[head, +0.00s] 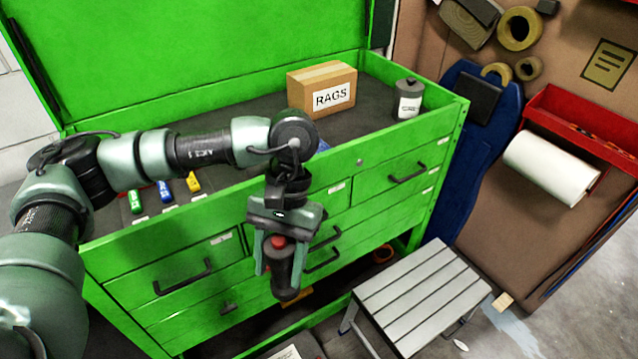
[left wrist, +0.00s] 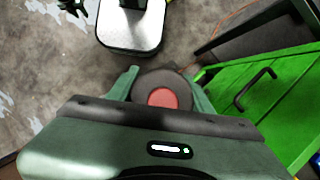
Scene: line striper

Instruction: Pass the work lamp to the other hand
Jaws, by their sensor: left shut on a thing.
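The work lamp (head: 287,284) is a dark, short cylinder with a red part on its top end. My left gripper (head: 277,262) is shut on it and points down, holding it in the air in front of the green tool chest's drawers. In the left wrist view the lamp (left wrist: 163,97) shows end-on as a red disc in a black ring between the two green fingers (left wrist: 165,92). The lamp's lower part is hidden there. My right gripper is in neither view.
The green tool chest (head: 392,225) has an open lid. On its top stand a RAGS box (head: 305,99), a dark bottle (head: 408,98) and several coloured markers (head: 164,191). A grey step stool (head: 420,295) stands at lower right. A paper roll (head: 548,168) hangs at right.

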